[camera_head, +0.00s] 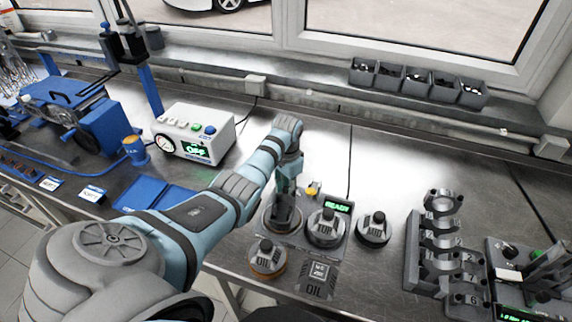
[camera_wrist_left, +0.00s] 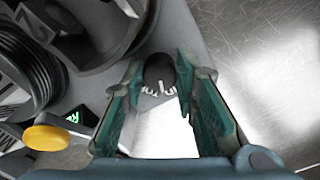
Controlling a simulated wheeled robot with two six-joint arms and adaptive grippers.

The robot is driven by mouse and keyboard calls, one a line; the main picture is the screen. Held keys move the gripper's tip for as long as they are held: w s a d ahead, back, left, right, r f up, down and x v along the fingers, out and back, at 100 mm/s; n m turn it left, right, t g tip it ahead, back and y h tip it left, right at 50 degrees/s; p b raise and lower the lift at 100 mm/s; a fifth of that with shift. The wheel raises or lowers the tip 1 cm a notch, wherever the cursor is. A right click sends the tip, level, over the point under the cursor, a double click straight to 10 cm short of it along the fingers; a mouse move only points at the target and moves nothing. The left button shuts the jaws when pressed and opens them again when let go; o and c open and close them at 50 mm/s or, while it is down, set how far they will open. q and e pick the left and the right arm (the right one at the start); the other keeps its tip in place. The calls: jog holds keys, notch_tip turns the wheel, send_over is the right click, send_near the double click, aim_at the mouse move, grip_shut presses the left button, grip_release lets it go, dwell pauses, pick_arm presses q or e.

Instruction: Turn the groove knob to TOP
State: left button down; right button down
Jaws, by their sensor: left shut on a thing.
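My left gripper (camera_head: 285,208) reaches down at the left part of the grey ring station (camera_head: 305,238). In the left wrist view its two green-padded fingers (camera_wrist_left: 165,85) are shut on a small dark knob (camera_wrist_left: 160,70) with white markings beside it. I take this for the groove knob. Its pointer direction is hidden, so I cannot tell its setting. The station's green display (camera_head: 337,206) seems to read READY. A yellow button (camera_head: 313,188) sits next to it and also shows in the left wrist view (camera_wrist_left: 45,138). The round TOP piece (camera_head: 326,226) stands right of the gripper.
Round pieces marked OIL (camera_head: 267,256) and MID (camera_head: 373,228) stand on either side, with a dark OIL plate (camera_head: 317,277) in front. A white device (camera_head: 196,134) stands back left. A grey numbered rack (camera_head: 440,250) stands right. The bench behind is mostly clear.

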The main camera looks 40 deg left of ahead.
pick_arm(q)
jog(key=m, duration=0.6)
jog(key=shift+w+d+m, duration=0.1)
jog(key=shift+w+m, duration=0.05)
jog(key=shift+m, duration=0.15)
dwell(0.4)
jog(key=c, duration=1.3)
grip_release()
jog(key=shift+w+f, duration=0.1)
